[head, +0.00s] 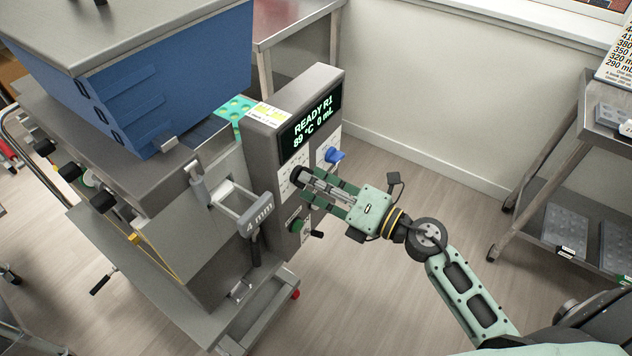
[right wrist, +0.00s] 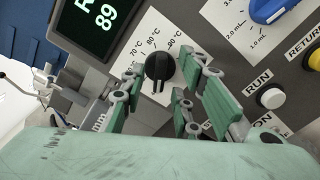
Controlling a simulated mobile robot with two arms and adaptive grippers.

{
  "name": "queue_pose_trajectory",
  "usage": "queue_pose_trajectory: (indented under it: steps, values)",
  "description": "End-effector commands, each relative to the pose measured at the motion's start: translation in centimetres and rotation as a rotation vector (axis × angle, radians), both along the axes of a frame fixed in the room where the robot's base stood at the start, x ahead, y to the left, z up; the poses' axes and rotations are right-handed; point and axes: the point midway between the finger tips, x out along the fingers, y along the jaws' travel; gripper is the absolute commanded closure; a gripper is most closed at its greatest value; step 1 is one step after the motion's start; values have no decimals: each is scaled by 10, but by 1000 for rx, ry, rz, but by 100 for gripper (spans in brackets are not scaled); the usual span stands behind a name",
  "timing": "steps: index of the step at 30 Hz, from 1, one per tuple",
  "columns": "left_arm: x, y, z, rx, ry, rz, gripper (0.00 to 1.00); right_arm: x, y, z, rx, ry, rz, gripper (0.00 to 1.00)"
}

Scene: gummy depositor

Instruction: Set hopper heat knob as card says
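The black heat knob (right wrist: 159,66) sits on a white dial plate (right wrist: 136,50) with printed °C marks in the right wrist view. I cannot make out its pointer setting clearly. My right gripper (right wrist: 166,74) is open, its green-padded fingers on both sides of the knob; I cannot tell whether they touch it. The display (head: 311,124) reads READY R1, 89 °C, 0 mL. A small yellow-and-white card (head: 265,113) lies on the console top, its text too small to read. My left gripper is out of view.
A blue volume knob (head: 333,155) is on the console above the gripper; it also shows in the right wrist view (right wrist: 268,10). White RUN (right wrist: 272,96) and yellow RETURN (right wrist: 314,60) buttons are close by. A metal rack (head: 577,150) stands right; floor between is clear.

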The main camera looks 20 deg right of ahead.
Motion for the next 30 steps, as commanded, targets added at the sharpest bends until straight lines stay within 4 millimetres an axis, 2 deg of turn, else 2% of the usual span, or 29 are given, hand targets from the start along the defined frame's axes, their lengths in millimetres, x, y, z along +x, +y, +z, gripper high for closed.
queue_pose_trajectory:
  steps: [2, 11, 22, 30]
  values:
    - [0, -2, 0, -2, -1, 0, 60, 0, 0, 0, 0, 0, 0, 74]
    - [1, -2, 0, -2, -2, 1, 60, 0, 0, 0, 1, 1, 0, 100]
    - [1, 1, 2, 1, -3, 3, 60, 0, 0, 0, 8, 7, -1, 100]
    - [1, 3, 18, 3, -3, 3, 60, 0, 0, 3, 90, 73, -2, 100]
